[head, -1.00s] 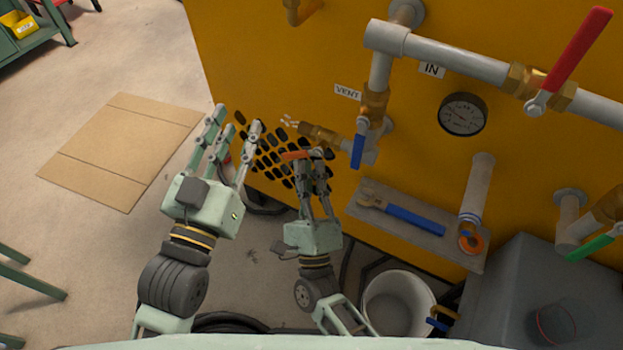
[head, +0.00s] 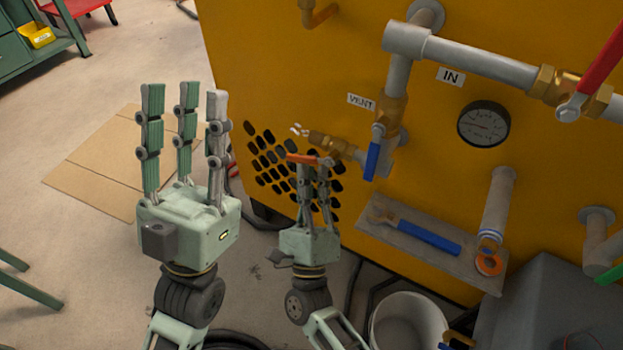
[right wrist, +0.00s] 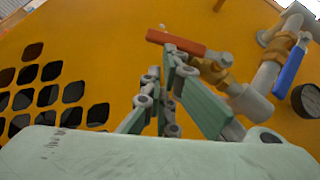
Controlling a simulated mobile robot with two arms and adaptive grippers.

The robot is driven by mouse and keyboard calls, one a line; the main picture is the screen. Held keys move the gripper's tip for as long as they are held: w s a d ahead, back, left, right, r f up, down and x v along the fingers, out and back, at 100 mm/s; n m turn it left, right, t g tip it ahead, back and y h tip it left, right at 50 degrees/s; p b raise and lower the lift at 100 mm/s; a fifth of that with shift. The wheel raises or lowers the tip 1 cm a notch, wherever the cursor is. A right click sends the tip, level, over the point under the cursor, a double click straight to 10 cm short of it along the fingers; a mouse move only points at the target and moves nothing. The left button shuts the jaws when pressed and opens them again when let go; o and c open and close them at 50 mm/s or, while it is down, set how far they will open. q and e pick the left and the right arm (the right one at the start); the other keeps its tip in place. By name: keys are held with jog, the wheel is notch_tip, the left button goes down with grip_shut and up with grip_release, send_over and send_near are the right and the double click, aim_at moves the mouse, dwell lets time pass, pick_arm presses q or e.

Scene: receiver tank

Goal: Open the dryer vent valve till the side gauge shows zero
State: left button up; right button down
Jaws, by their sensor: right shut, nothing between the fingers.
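A small brass valve (head: 333,146) with an orange lever (head: 300,158) sticks out from the yellow panel, below the VENT label (head: 361,101). White streaks show at its outlet. Behind it a blue lever (head: 373,160) hangs down on the pipe. The round gauge (head: 483,123) is to the right; its reading is too small to tell. My right gripper (head: 316,168) is shut and empty, its fingertips close to the orange lever. The right wrist view shows the lever (right wrist: 176,42) just beyond the fingertips; contact is unclear. My left gripper (head: 185,90) is open and empty, fingers up, left of the panel.
A grey shelf (head: 380,232) holds a wrench with a blue handle (head: 428,237) and an orange ring. A white bucket (head: 405,320) stands below. A red lever (head: 608,58) is on the IN pipe. Flat cardboard (head: 90,165) lies on the floor at left.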

dwell(0.3)
jog(key=v, duration=1.2)
jog(key=shift+r, duration=0.1)
dwell(3.3)
